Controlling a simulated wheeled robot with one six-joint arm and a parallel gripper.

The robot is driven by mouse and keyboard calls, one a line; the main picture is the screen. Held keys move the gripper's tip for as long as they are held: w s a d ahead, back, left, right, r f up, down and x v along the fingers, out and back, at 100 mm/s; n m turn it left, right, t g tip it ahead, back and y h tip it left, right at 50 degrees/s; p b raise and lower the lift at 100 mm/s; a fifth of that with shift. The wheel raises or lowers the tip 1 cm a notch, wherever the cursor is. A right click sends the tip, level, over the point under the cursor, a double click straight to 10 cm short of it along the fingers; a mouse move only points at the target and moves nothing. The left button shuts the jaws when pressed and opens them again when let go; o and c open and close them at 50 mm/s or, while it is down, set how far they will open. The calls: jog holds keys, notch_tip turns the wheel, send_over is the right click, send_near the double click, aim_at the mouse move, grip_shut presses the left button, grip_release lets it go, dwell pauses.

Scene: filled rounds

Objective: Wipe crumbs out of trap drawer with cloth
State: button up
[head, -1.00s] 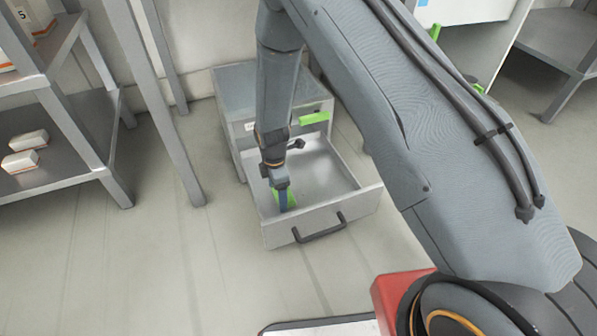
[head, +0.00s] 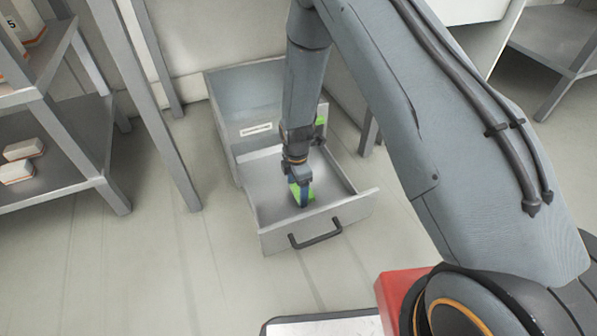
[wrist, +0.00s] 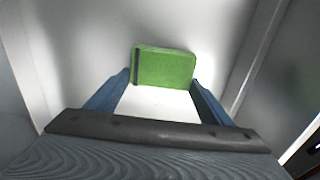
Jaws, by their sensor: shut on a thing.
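The trap drawer (head: 285,236) is pulled out of a grey cabinet, with a dark bar handle on its front. My gripper (head: 303,200) reaches down into the drawer from above, near its middle. It is shut on a green cloth (head: 293,192), which looks like a flat, thick pad with a dark strip at one end in the wrist view (wrist: 170,67). The blue fingers are on either side of it. The cloth is low inside the drawer; I cannot tell whether it touches the floor. I cannot make out crumbs. My arm hides part of the drawer's interior.
The grey cabinet (head: 255,90) stands behind the drawer, with a green piece (head: 321,120) partly hidden by my arm. A metal shelf (head: 60,150) with small boxes (head: 22,160) is at left. The floor left of the drawer is clear.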

jog(key=shift+r+p, duration=2.2)
jog(key=shift+r, duration=1.25)
